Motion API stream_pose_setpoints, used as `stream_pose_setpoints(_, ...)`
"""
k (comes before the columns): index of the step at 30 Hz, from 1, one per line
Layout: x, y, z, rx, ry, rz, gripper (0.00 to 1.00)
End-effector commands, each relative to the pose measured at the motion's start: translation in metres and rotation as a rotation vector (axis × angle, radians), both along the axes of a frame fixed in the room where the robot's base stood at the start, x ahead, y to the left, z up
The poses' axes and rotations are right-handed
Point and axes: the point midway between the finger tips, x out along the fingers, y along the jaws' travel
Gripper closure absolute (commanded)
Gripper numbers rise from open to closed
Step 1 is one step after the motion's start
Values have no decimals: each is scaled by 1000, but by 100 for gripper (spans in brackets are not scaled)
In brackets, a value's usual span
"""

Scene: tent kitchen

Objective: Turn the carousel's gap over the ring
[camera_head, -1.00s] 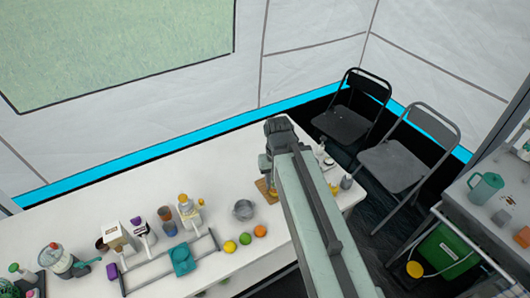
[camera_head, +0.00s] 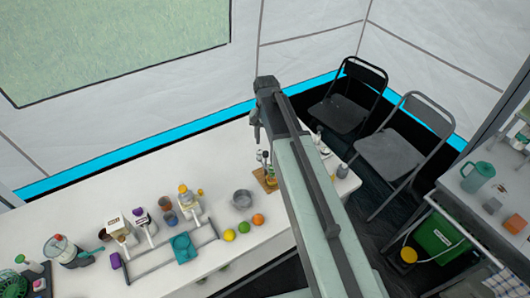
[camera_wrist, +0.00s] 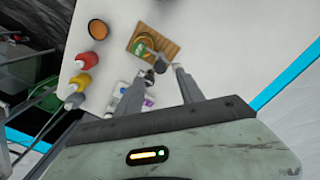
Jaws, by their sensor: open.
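A small wooden board (camera_head: 270,187) lies on the white table in the head view, left of my arm. A small upright stand with yellowish and green parts (camera_head: 266,165) is on it, likely the carousel, partly hidden by my arm. In the wrist view the board (camera_wrist: 172,48) bears a yellow-green round part (camera_wrist: 146,40) and a small grey knob (camera_wrist: 159,66). I cannot make out the gap or the ring. My gripper (camera_head: 256,126) is open above the board. In the wrist view the two fingertips (camera_wrist: 164,72) are apart, with the knob just past them.
A teal holder (camera_head: 183,248) and several bottles are farther left. Red (camera_wrist: 90,60) and yellow bottles (camera_wrist: 80,83) show in the wrist view.

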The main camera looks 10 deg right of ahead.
Motion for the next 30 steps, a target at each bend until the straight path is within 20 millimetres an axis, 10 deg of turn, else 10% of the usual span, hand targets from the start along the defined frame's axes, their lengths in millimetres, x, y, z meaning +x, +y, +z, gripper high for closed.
stream_pose_setpoints(10, 0, 0, -65, 0, -1, 1, 55)
stream_pose_setpoints(20, 0, -1, -68, 0, -1, 1, 55)
stream_pose_setpoints(25, 0, -1, -68, 0, -1, 0, 97)
stream_pose_setpoints(30, 0, 1, -68, 1, 0, 0, 100)
